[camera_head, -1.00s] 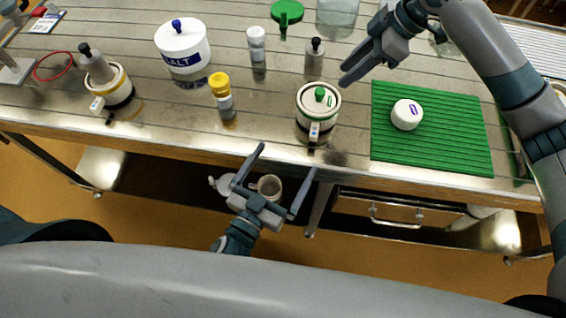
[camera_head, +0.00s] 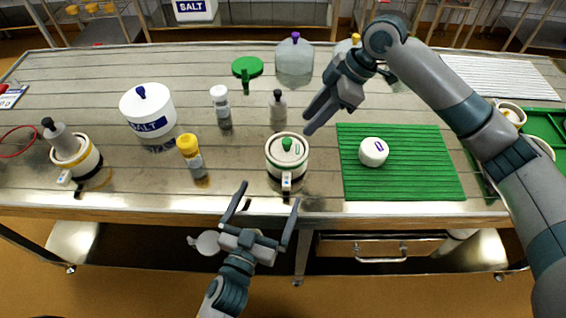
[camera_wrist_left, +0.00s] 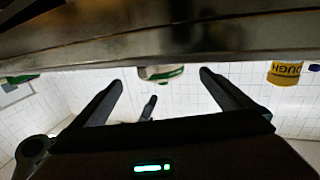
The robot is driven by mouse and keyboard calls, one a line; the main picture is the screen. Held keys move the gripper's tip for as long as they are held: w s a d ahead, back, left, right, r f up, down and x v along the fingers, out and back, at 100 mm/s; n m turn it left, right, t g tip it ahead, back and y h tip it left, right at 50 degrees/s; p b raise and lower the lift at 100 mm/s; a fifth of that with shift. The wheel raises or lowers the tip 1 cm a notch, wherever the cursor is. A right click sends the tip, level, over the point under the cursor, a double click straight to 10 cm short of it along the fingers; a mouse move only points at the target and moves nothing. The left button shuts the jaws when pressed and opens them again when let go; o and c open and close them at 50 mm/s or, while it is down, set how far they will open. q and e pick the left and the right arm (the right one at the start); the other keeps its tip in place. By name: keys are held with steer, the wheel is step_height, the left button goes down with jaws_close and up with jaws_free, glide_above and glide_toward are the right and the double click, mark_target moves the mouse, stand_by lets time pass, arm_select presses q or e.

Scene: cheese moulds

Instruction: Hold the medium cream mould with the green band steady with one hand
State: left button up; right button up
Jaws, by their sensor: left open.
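The medium cream mould with the green band (camera_head: 288,163) stands upright near the table's front edge. It has a green knob on top and a small tag hanging at its front. My left gripper (camera_head: 270,194) is open and empty, in front of the mould and a little to its left, over the table's front edge. In the left wrist view the mould (camera_wrist_left: 160,74) appears between the two spread fingers, beyond their tips and partly cut off by a dark edge. My right gripper (camera_head: 309,122) hangs behind and to the right of the mould, apart from it; its finger gap is unclear.
A green mat (camera_head: 410,185) with a white cheese (camera_head: 373,152) lies right of the mould. A grey-topped weight (camera_head: 278,112) stands behind it. A yellow-capped bottle (camera_head: 190,155), a salt tub (camera_head: 150,115) and a yellow-banded mould (camera_head: 80,160) stand to the left.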

arm_select(q)
steer(key=x, duration=1.2)
steer(key=shift+w+d, duration=0.1)
steer(key=shift+w, duration=0.05)
steer(key=shift+c, duration=0.3)
steer(key=c, duration=0.9)
arm_select(e)
steer(key=shift+o, duration=0.5)
arm_select(q)
steer(key=shift+f, duration=0.1)
arm_select(e)
step_height(320, 180, up, 4)
steer(key=n+h, duration=0.3)
steer(key=h, duration=0.3)
glide_above(289, 140)
steer(key=shift+f, duration=3.4)
